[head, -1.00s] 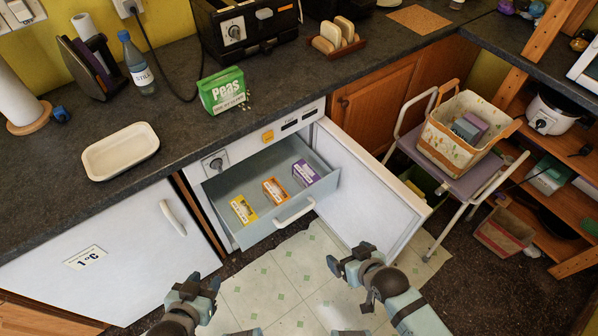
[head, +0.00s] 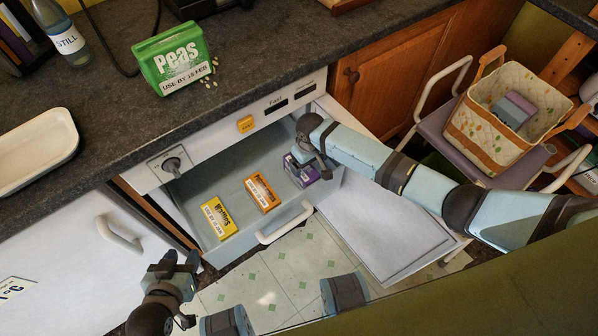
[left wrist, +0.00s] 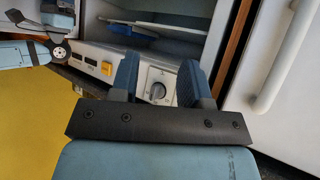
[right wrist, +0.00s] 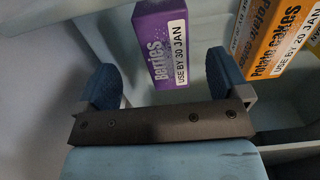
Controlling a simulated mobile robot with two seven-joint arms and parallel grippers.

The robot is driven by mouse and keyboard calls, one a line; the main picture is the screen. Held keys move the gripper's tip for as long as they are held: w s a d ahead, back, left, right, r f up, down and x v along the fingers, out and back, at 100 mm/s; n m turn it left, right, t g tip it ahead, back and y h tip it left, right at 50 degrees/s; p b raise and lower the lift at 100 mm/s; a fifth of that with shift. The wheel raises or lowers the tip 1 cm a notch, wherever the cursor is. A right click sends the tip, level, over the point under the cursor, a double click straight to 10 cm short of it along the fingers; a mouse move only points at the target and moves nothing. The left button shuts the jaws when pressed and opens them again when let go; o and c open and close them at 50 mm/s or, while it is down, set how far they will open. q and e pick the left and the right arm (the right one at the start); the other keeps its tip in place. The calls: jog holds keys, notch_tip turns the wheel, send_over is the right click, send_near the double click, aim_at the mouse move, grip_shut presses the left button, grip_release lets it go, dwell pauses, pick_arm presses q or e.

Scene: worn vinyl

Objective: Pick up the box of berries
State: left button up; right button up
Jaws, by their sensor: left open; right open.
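The purple berries box (head: 298,172) lies in the open freezer drawer (head: 232,177), at its right end. In the right wrist view the berries box (right wrist: 163,45) shows its name and a "use by 30 Jan" label. My right gripper (head: 310,160) is open and reaches down over the box, hiding part of it. In the right wrist view its fingers (right wrist: 165,82) stand apart, with the near end of the box between their tips. My left gripper (head: 175,270) is open and empty, left of and in front of the drawer.
An orange potato cakes box (head: 263,193) and a yellow box (head: 218,217) lie left of the berries. The open freezer door (head: 385,235) is to the right. A green peas bag (head: 172,58) sits on the counter above. A basket (head: 505,105) stands on a chair at right.

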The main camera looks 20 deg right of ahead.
aim_at(307, 172)
jog(key=f, duration=0.2)
jog(key=f+b, duration=0.1)
jog(key=f, duration=0.1)
jog(key=f+b, duration=0.1)
jog(key=f, duration=0.1)
jog(key=shift+a+f, duration=0.25)
jog(key=shift+f, duration=0.15)
jog(key=c, duration=1.2)
